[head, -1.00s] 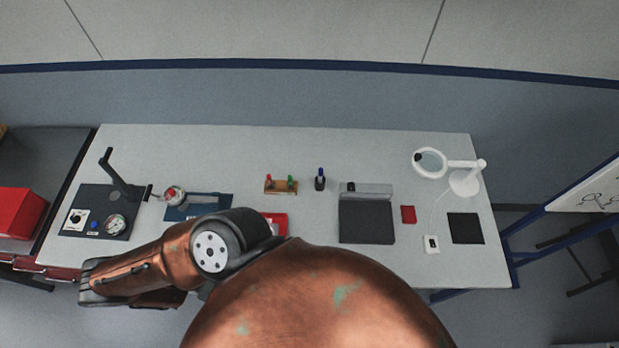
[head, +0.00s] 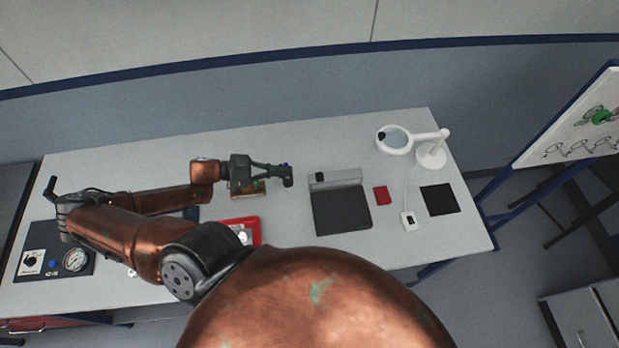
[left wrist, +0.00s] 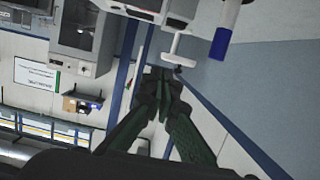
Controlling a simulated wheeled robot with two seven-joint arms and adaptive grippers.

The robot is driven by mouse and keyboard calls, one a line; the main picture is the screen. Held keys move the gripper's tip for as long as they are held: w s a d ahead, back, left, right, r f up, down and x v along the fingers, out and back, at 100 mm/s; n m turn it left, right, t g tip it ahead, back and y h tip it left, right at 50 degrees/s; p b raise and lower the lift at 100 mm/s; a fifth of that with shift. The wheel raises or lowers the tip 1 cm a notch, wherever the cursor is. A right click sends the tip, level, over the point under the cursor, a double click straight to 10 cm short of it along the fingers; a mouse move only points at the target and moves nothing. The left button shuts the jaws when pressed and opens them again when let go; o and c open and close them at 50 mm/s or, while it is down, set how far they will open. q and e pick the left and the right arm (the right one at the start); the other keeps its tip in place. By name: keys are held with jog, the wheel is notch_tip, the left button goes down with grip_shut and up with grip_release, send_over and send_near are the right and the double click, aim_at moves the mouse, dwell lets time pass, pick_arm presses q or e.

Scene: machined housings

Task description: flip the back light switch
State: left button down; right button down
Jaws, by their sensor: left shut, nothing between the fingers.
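A dark flat panel (head: 342,210) with a grey strip along its back lies right of the table's middle. A small black switch-like piece (head: 319,177) sits on the left of that strip. A white box with a dark button (head: 408,221) lies further right, on the lamp's cable. I cannot tell for certain which is the back light switch. My left gripper (head: 289,176) is shut and empty, left of the panel's grey strip and apart from the black piece. Its shut fingers show in the left wrist view (left wrist: 161,80). My right gripper is not in view.
A white magnifier lamp (head: 432,153) stands at the back right. A red pad (head: 382,196) and a black pad (head: 439,199) lie nearby. A wooden rack (head: 248,188) is partly hidden under my gripper; a red tray (head: 245,226) is near my arm. A blue-capped object (left wrist: 221,43) shows close by.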

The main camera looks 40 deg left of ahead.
pick_arm(q)
jog(key=shift+w+r, duration=0.15)
jog(key=shift+w, duration=0.05)
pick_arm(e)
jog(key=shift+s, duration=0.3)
pick_arm(q)
send_over(314, 181)
notch_tip(314, 181, down, 2)
jog(key=shift+f+p, duration=0.15)
jog(key=shift+p, duration=0.2)
notch_tip(314, 181, down, 4)
jog(key=shift+a+r, duration=0.1)
jog(key=shift+r, duration=0.15)
jog(key=shift+f, duration=0.4)
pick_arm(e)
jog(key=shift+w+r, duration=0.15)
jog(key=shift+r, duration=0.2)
